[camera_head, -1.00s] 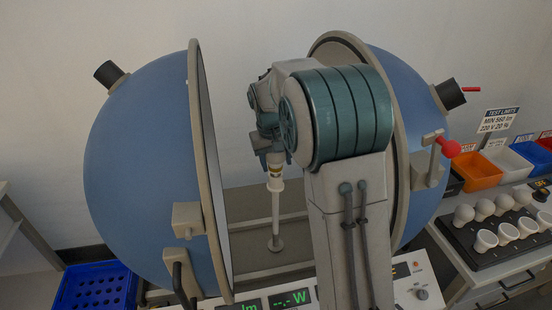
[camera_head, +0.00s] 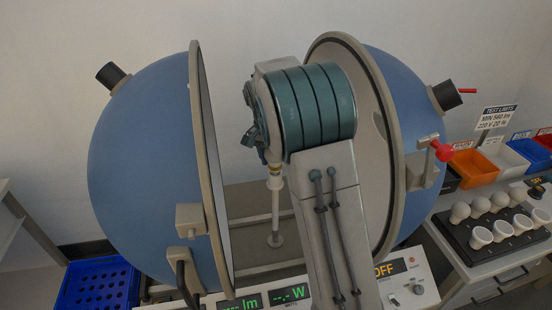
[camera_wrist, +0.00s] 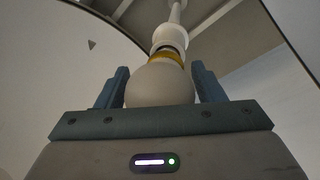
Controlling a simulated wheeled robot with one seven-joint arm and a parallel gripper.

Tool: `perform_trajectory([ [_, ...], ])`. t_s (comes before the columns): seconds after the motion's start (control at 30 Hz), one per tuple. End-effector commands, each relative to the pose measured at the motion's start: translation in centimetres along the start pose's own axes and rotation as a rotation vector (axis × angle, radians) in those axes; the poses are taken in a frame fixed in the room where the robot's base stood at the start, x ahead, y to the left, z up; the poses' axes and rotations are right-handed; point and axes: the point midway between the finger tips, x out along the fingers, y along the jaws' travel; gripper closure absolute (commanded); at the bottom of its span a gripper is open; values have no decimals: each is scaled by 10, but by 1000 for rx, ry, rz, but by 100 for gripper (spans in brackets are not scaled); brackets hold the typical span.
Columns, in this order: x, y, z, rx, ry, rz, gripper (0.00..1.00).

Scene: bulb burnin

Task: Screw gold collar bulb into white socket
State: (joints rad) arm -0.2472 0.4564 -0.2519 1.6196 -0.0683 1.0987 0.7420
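The gold collar bulb (camera_wrist: 160,86) shows in the wrist view as a round white globe with a gold band at its neck. The white socket (camera_wrist: 171,36) is in line with the collar, and the collar's end meets or enters its mouth; how deep I cannot tell. In the head view the socket (camera_head: 275,184) tops a thin post between the open sphere halves, with a bit of gold just above it. My gripper (camera_wrist: 161,88) has one finger on each side of the globe, apparently touching it.
Blue sphere halves (camera_head: 140,165) and (camera_head: 418,105) stand open on either side of my arm. A meter panel (camera_head: 268,298) is in front. At right are a dark tray (camera_head: 462,240) of several bulbs and coloured bins (camera_head: 477,172). A blue crate (camera_head: 95,288) sits lower left.

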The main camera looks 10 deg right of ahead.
Motion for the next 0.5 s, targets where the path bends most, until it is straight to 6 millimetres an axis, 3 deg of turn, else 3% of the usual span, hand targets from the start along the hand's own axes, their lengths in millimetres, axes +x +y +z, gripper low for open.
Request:
perform_trajectory([
  [0.3, 0, 0, 0, -13, 3, -2, 31],
  [0.5, 1, 0, 0, -212, 32, -23, 31],
])
